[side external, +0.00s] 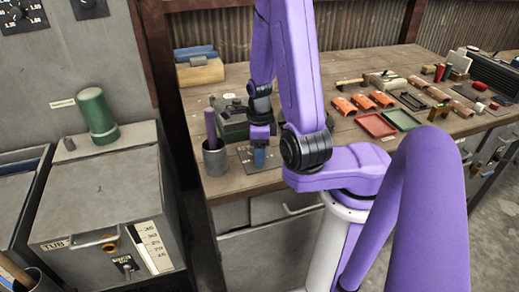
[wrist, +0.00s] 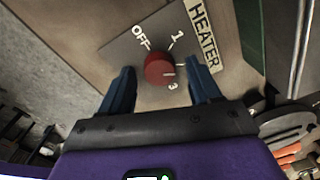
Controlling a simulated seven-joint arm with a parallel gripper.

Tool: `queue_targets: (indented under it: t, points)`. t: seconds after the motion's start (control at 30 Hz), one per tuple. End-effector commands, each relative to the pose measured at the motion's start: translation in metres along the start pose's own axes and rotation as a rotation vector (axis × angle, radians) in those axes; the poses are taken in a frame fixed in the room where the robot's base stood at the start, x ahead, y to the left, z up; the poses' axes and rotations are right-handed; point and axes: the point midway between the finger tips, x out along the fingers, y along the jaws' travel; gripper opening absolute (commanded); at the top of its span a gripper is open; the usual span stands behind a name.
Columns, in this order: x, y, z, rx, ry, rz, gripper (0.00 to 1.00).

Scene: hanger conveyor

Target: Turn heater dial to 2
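The heater dial (wrist: 159,68) is a round red knob on a grey plate (wrist: 150,38) in the wrist view. The plate shows OFF, 1 and 3, with a HEATER label (wrist: 204,30) beside it. A light mark on the dial points right, near the 3. The 2 cannot be seen, and my right finger covers that area. My gripper (wrist: 160,65) is open, with one blue finger on each side of the dial; contact cannot be told. In the side view my gripper (side external: 260,158) points down over the plate (side external: 243,154), hiding the dial.
A grey cup (side external: 215,160) holding a purple-handled tool stands just left of my gripper. A dark green box (side external: 234,131) is behind it. Red and green trays (side external: 402,118) and several small parts lie right on the wooden bench (side external: 335,75). A grey tub cabinet (side external: 95,200) stands left.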

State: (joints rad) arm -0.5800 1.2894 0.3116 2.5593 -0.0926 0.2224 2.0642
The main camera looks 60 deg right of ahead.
Motion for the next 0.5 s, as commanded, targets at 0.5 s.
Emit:
queue_targets:
  t: [0.5]
  points:
    - [-0.021,-0.001,0.001,0.001,-0.002,-0.006,0.63]
